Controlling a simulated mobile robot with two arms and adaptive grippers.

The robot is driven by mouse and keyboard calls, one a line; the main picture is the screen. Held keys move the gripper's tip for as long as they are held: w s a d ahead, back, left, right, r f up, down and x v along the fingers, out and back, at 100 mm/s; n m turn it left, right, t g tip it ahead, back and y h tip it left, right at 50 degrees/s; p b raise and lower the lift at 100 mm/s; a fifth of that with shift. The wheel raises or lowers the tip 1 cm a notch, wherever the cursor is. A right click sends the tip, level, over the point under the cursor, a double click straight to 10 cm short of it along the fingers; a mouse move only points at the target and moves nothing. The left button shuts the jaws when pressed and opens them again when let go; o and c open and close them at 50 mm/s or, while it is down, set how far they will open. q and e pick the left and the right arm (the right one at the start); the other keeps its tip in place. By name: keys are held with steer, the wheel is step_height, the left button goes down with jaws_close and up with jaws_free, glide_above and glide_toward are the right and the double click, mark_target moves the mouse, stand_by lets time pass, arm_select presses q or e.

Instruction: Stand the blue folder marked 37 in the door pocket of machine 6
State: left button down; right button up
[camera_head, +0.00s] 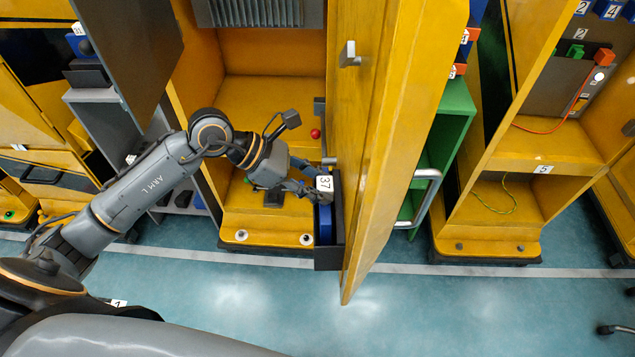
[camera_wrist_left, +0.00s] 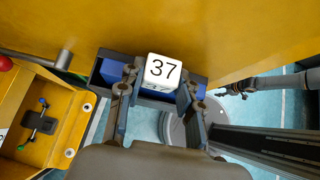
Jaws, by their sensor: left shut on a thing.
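The blue folder (camera_head: 325,226) stands upright inside the dark door pocket (camera_head: 329,259) on the open yellow door (camera_head: 372,150). Its white label reads 37. In the left wrist view the folder's blue edge (camera_wrist_left: 197,87) shows between the walls of the pocket (camera_wrist_left: 97,74), against the door. My left gripper (camera_head: 312,190) is shut on the folder's upper part at the label; its fingers (camera_wrist_left: 158,92) lie on either side of the label. The folder's lower end is hidden in the pocket. My right gripper appears small at the right (camera_wrist_left: 234,91); its fingers are unclear.
A door handle (camera_head: 349,54) sticks out above the pocket. The open yellow cabinet (camera_head: 265,100) is left of the door, with a red knob (camera_head: 315,133) inside. A green cabinet (camera_head: 452,125) with a grey handle (camera_head: 428,195) stands right behind the door. The floor in front is clear.

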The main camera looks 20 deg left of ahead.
arm_select(q)
steer(key=shift+f+b, duration=0.3)
steer(key=shift+b, duration=0.05)
stand_by(0.4)
steer(key=c, duration=0.8)
jaws_free()
steer(key=v, duration=1.2)
